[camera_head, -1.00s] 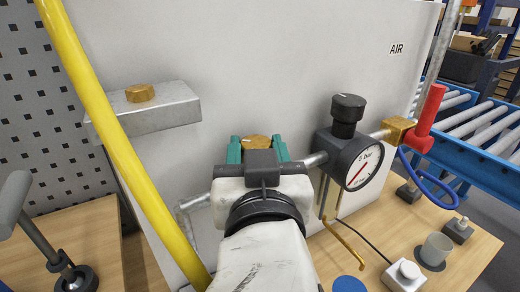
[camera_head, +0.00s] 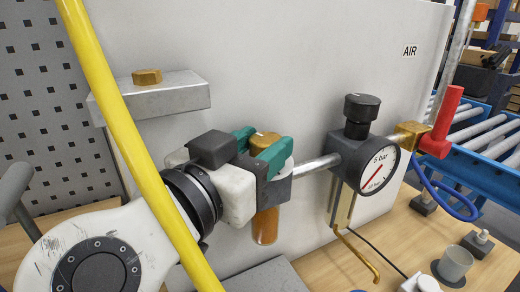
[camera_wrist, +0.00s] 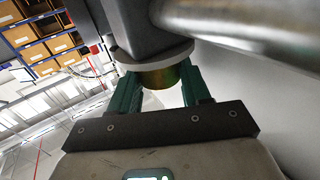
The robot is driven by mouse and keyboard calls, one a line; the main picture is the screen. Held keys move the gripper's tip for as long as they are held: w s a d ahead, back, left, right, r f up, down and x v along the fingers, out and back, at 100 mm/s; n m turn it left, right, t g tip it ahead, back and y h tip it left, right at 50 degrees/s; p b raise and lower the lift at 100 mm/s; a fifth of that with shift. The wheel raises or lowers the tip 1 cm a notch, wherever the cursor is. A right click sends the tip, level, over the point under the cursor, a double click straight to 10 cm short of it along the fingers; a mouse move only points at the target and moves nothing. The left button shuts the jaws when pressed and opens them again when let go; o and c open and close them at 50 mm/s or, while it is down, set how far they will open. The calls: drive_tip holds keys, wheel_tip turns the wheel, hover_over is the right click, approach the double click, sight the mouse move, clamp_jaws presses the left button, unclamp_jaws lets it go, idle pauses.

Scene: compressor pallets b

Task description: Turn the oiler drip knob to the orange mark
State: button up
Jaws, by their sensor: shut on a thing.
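The oiler stands on the pipe against the grey panel, with its amber bowl (camera_head: 265,226) hanging below. Its brass drip knob (camera_head: 263,137) sits on top, above a pale collar. My gripper (camera_head: 260,148) reaches in from the left, its teal fingers shut on the knob, one on each side. In the wrist view, the brass knob (camera_wrist: 168,77) lies between the teal fingers, against a whitish disc (camera_wrist: 182,50). I cannot make out the orange mark; the fingers and gripper body hide part of the knob and collar.
A yellow pole (camera_head: 105,90) crosses in front of my arm. A grey block with a brass bolt (camera_head: 146,77) juts from the panel at upper left. Right of the oiler are a black-knobbed regulator, a pressure gauge (camera_head: 379,169) and a red handle (camera_head: 443,120).

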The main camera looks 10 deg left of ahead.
idle(0.4)
drive_tip(key=o, duration=1.1)
drive_tip(key=shift+c, duration=0.2)
drive_tip(key=v, duration=1)
drive_tip(key=shift+s+a, duration=0.25)
drive_tip(key=shift+s, duration=0.05)
drive_tip(key=shift+f, duration=0.1)
